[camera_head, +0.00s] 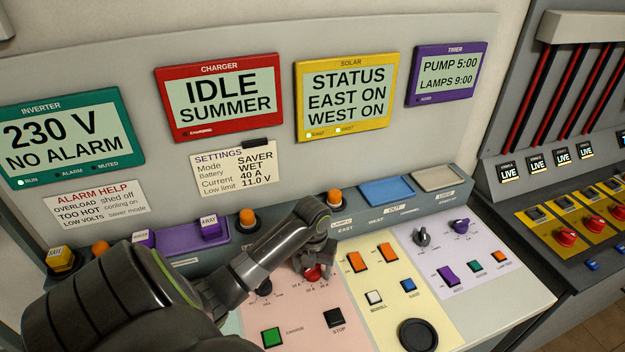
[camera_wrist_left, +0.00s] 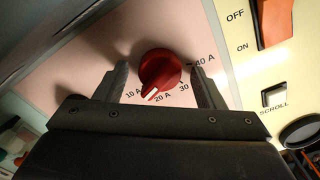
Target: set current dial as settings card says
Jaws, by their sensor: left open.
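The settings card (camera_head: 234,168) on the back panel reads Mode SAVER, Battery WET, Current 40 A, Low limit 11.0 V. The red current dial (camera_head: 314,273) is on the pink charger section, partly hidden by my left gripper (camera_head: 318,256). In the left wrist view, the dial (camera_wrist_left: 160,70) stands between the two spread fingers of my open left gripper (camera_wrist_left: 161,80). Gaps show on both sides. Its white pointer aims between the 10 A and 20 A labels. The 40 A label is at the right, near the right finger. My right gripper is not in view.
A green button (camera_head: 271,337) and a black stop button (camera_head: 333,318) are in front of the dial. Orange switches (camera_head: 357,262) are close on its right. An orange lamp (camera_head: 334,222) stands behind it. The charger display (camera_head: 219,97) reads IDLE SUMMER.

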